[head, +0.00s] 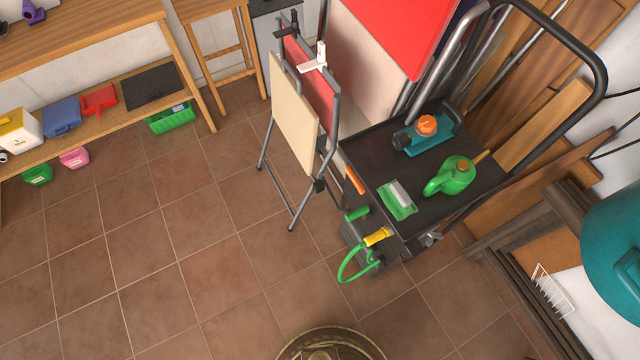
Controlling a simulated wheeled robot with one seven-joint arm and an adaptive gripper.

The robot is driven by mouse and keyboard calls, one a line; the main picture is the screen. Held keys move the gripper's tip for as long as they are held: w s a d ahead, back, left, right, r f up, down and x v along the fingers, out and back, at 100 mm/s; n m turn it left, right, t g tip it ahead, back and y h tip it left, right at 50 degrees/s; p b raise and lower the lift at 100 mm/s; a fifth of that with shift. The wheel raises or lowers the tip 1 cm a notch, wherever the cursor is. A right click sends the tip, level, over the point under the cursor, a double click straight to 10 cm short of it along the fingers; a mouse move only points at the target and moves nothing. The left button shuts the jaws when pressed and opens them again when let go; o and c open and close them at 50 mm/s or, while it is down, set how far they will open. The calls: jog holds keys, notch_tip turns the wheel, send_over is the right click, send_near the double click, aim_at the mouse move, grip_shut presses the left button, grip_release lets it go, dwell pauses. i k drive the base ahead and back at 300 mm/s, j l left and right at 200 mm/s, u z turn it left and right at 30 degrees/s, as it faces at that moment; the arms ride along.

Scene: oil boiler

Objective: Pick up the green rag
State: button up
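A flat, light green piece (393,209) that looks like the green rag lies on the dark top of a cart (447,198), near its front left edge. A pale grey-white rounded object (401,193) lies on or against it and hides part of it. I cannot tell whether the two are joined. My gripper does not show in this view.
A green watering can (455,177) and a teal tool with an orange knob (427,125) share the cart top. A dark tube handle (599,75) rises on the right. Tiled floor is clear at left.

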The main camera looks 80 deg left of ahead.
aim_at(395, 198)
jog(key=u, duration=2.3)
jog(key=z, duration=2.6)
jog(key=u, duration=2.65)
jog(key=i+j+u, duration=0.15)
jog(key=i+j, duration=0.2)
jog(key=i, duration=0.2)
